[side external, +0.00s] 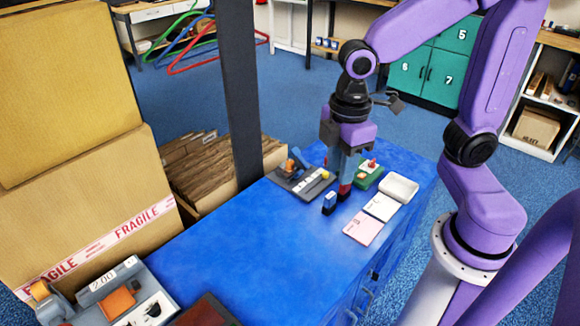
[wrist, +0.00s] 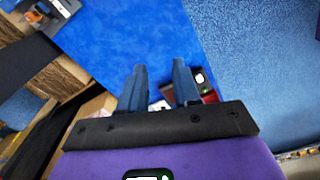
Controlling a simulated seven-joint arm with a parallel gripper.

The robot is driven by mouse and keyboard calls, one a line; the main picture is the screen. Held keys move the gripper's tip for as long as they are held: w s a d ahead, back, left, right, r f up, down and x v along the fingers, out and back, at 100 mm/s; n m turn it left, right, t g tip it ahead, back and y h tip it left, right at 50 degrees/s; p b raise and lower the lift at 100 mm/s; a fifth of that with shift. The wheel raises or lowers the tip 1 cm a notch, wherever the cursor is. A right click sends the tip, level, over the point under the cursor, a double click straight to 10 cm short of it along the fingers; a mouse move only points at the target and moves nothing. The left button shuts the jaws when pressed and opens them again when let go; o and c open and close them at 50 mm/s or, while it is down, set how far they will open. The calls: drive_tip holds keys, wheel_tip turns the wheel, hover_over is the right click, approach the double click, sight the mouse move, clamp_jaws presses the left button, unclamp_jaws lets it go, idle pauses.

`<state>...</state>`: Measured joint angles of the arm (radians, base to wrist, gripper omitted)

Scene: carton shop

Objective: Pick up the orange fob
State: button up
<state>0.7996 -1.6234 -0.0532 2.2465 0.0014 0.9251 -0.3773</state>
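My gripper (side external: 345,180) hangs over the far part of the blue table, pointing down. In the wrist view its two dark fingers (wrist: 159,82) stand apart, with nothing clearly held between them. No item can be surely told as the orange fob. A flat orange piece (side external: 117,302) lies by a grey device marked with digits at the near left, far from my gripper. A small orange bit (side external: 289,165) shows on the dark tray left of my gripper. A small blue item (side external: 329,203) stands close beside the fingertips. Whatever is directly under the fingers is partly hidden.
The dark tray (side external: 305,187), a green box (side external: 369,178), a white dish (side external: 399,188) and pink and white cards (side external: 363,229) surround my gripper. A dark post (side external: 240,90) and stacked cartons (side external: 85,210) stand at the left. The table's middle (side external: 240,245) is clear.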

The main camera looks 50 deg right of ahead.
drive_tip(key=w+f+n, duration=0.1)
drive_tip(key=w, duration=1)
drive_tip(key=n, duration=0.3)
hover_over(290, 161)
wheel_tip(290, 161, down, 11)
wheel_tip(290, 161, down, 17)
drive_tip(key=shift+d+r, duration=0.1)
drive_tip(key=shift+r, duration=0.05)
drive_tip(key=shift+c, duration=0.3)
clamp_jaws()
